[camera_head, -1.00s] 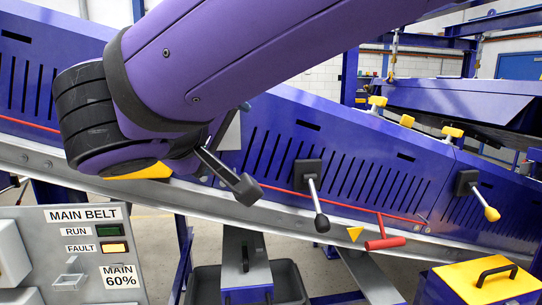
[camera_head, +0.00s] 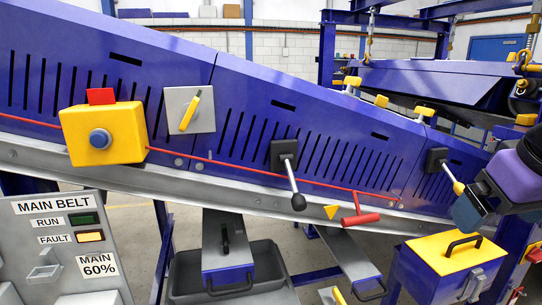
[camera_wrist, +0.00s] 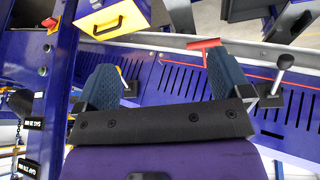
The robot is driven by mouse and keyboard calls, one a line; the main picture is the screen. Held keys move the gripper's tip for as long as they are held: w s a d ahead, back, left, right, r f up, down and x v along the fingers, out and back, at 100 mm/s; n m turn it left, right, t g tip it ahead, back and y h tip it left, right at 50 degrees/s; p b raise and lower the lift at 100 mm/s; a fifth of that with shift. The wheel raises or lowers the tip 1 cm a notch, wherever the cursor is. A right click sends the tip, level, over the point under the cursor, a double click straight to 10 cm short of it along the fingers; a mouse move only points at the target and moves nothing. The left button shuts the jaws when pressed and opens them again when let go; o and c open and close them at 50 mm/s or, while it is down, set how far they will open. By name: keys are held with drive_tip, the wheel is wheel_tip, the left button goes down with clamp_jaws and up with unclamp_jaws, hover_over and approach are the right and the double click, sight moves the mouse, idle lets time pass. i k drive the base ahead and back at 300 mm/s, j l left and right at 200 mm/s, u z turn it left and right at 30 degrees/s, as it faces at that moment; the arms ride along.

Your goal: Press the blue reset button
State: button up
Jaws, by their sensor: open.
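The blue button (camera_head: 100,138) is round and sits on the front of a yellow box (camera_head: 132,120) with a red block on its top. This box is mounted on the blue conveyor side at the left of the head view. My gripper (camera_head: 472,205) is at the right edge of the head view, far from the button. In the wrist view its two dark blue fingers stand wide apart with nothing held between them (camera_wrist: 165,80). The blue button does not show in the wrist view.
A yellow-handled switch (camera_head: 190,109) is just right of the button box. Levers (camera_head: 290,175) and a red T-handle (camera_head: 360,218) stick out along the conveyor. A grey MAIN BELT panel (camera_head: 28,240) stands lower left. A yellow-lidded box (camera_head: 455,255) is below my gripper.

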sight(99, 140)
drive_tip(key=u, duration=1.4)
